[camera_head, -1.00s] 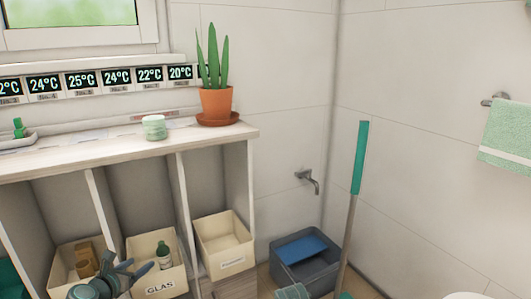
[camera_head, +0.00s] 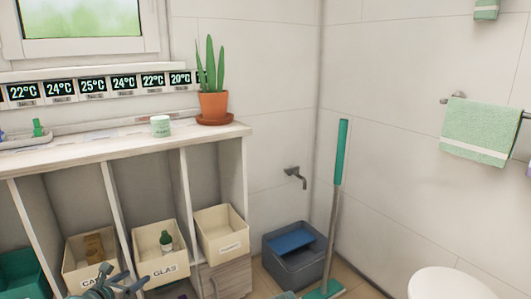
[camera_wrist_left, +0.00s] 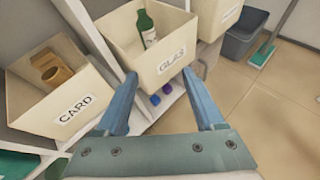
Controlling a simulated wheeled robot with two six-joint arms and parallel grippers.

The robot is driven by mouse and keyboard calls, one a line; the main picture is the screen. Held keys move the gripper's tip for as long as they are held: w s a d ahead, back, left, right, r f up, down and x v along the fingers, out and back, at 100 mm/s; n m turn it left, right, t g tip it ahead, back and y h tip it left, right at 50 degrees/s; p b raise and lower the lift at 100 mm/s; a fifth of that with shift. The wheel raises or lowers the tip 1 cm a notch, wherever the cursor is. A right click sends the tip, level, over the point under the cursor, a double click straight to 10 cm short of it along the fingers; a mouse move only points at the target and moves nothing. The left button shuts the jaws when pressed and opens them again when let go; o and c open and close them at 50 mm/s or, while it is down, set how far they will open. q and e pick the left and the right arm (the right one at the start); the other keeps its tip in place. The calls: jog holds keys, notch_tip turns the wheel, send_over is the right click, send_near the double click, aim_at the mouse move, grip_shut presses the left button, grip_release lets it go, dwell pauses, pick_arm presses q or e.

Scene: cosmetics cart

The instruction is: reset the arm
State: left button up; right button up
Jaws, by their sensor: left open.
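My left gripper (camera_head: 122,284) is at the bottom edge of the head view, in front of the CARD and GLAS bins. In the left wrist view its two blue fingers (camera_wrist_left: 158,76) are spread apart with nothing between them. The cream CARD bin (camera_head: 93,277) holds brown cardboard pieces (camera_wrist_left: 50,69). The cream GLAS bin (camera_head: 161,270) holds a green bottle (camera_wrist_left: 147,28). From the wrist the fingers point toward the GLAS bin's front, and I cannot tell how far apart they are. My right gripper is not in view.
A shelf top (camera_head: 110,147) carries a potted plant (camera_head: 213,105) and a small jar (camera_head: 160,126). A dark box (camera_head: 293,262) and a teal-handled broom (camera_head: 341,155) stand at right. Small purple and blue items (camera_wrist_left: 160,93) lie below the GLAS bin. Tiled floor is clear at right.

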pick_arm(q)
jog(key=s+d+f+m+g+h+p, duration=0.1)
jog(key=s+d+f+m+g+p, duration=0.2)
jog(key=d+m, duration=0.7)
jog(key=s+d+f+m+g+h+p, duration=0.15)
jog(key=d+m+g, duration=0.35)
jog(key=d+m, duration=0.6)
jog(key=s+d+r+m+g+y+p, duration=0.2)
jog(key=s+d+m+g+y+p, duration=0.3)
jog(key=s+d+m, duration=0.9)
notch_tip(320, 180, up, 38)
jog(key=w+a+m+p, duration=0.2)
jog(key=p, duration=3.6)
jog(key=shift+a, duration=0.3)
jog(key=shift+f+y, duration=0.15)
jog(key=shift+y, duration=0.1)
